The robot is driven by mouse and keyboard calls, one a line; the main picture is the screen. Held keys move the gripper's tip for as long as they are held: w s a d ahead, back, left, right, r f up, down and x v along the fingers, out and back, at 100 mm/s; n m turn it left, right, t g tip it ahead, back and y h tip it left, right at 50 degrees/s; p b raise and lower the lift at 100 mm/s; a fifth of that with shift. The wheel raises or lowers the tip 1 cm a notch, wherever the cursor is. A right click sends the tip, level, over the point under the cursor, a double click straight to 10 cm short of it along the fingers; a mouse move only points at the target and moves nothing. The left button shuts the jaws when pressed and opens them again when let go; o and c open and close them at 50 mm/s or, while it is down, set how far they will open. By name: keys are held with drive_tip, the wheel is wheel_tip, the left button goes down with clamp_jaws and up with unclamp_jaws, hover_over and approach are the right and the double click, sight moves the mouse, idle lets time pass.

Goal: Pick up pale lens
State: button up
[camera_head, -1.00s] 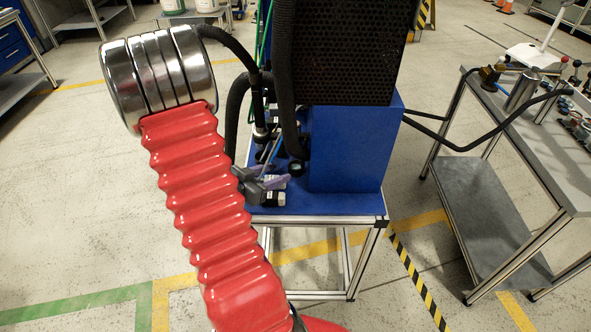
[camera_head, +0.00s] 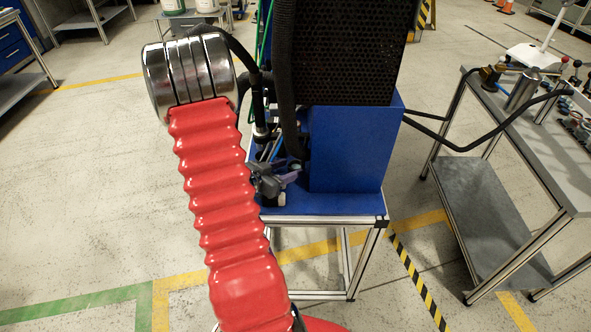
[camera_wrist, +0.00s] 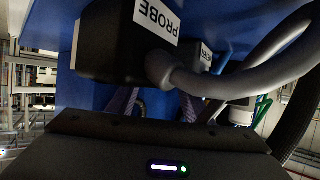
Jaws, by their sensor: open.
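I cannot make out the pale lens in either current view; my gripper and the boxes may hide it. My gripper (camera_head: 284,174) is low over the blue deck (camera_head: 340,203) of the stand, left of the blue block. In the wrist view its two purple fingers (camera_wrist: 155,108) show apart, partly hidden behind its dark body and a black box. I see nothing clearly held between them. The black box labelled PROBE (camera_wrist: 105,48) is upside down in the wrist view and very close to my gripper. A second labelled black box (camera_wrist: 206,60) sits behind it.
A thick grey cable (camera_wrist: 245,80) runs from the PROBE box across the wrist view. Dark hoses (camera_head: 284,75) hang beside the perforated black housing (camera_head: 345,50). The blue block (camera_head: 345,150) stands right of my gripper. A grey side table (camera_head: 545,130) stands at right.

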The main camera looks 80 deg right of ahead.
sight(290, 169)
drive_tip(key=shift+x, duration=1.05)
drive_tip(key=c, duration=0.9)
drive_tip(key=shift+r, duration=0.1)
drive_tip(key=shift+w+a+r, duration=0.1)
drive_tip(key=shift+w+r, duration=0.1)
drive_tip(key=shift+r, duration=0.25)
wheel_tip(290, 169, up, 6)
drive_tip(key=shift+f, duration=0.1)
drive_tip(key=w+a, duration=0.3)
drive_tip(key=w, duration=0.2)
drive_tip(key=w+a, duration=0.3)
drive_tip(key=w, duration=0.3)
drive_tip(key=w+a, duration=0.3)
drive_tip(key=w, duration=0.3)
drive_tip(key=shift+a, duration=0.35)
